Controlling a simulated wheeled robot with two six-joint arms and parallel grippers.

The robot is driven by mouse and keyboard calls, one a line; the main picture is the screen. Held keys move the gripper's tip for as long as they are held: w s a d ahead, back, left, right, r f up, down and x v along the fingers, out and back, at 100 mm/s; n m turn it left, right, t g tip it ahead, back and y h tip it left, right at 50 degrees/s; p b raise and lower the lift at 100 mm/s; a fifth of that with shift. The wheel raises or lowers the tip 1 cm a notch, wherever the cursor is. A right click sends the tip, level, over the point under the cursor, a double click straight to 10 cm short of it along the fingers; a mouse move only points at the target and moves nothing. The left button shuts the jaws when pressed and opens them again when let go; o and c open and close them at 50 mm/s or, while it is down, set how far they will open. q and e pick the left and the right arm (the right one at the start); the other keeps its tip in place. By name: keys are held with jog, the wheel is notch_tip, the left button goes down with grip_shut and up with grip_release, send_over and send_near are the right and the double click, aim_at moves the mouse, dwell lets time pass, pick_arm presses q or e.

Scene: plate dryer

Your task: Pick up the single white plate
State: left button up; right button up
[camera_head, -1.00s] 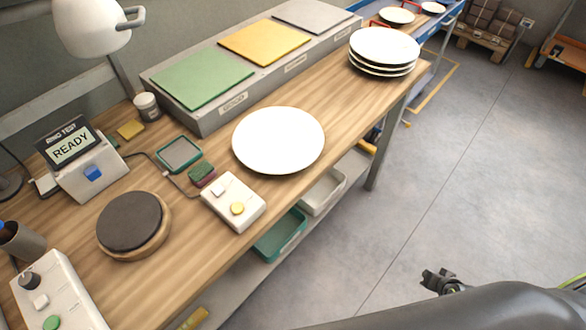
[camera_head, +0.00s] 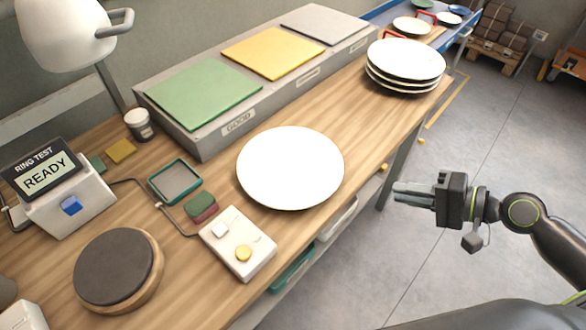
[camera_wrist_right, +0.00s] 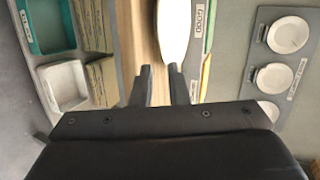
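The single white plate (camera_head: 290,168) lies flat on the wooden workbench near its front edge. It also shows edge-on at the top of the right wrist view (camera_wrist_right: 174,30). My right gripper (camera_head: 398,193) is off the bench's front edge, to the right of the plate and apart from it, with its fingers pointing left towards it. In the right wrist view its two fingers (camera_wrist_right: 160,72) stand apart with nothing between them. My left gripper is not in view.
A stack of white plates (camera_head: 405,62) stands at the bench's far end. A grey block with green (camera_head: 203,92), yellow and grey pads runs along the back. A white button box (camera_head: 238,243), round dark pad (camera_head: 112,270) and "READY" display (camera_head: 45,175) lie left of the plate.

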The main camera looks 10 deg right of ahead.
jog(key=x, duration=0.3)
send_near(333, 180)
jog(key=x, duration=0.5)
jog(key=shift+w+a+f+p, duration=0.2)
jog(key=shift+w+f+p, duration=0.1)
jog(key=shift+p, duration=0.3)
jog(key=shift+p+x, duration=0.35)
jog(key=shift+x, duration=1.75)
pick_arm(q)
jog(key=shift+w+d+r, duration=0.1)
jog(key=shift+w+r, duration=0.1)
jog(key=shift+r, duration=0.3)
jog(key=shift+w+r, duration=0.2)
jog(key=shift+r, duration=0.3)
pick_arm(e)
jog(key=shift+s, duration=0.1)
jog(key=shift+c, duration=0.3)
grip_shut()
jog(key=shift+r, duration=0.1)
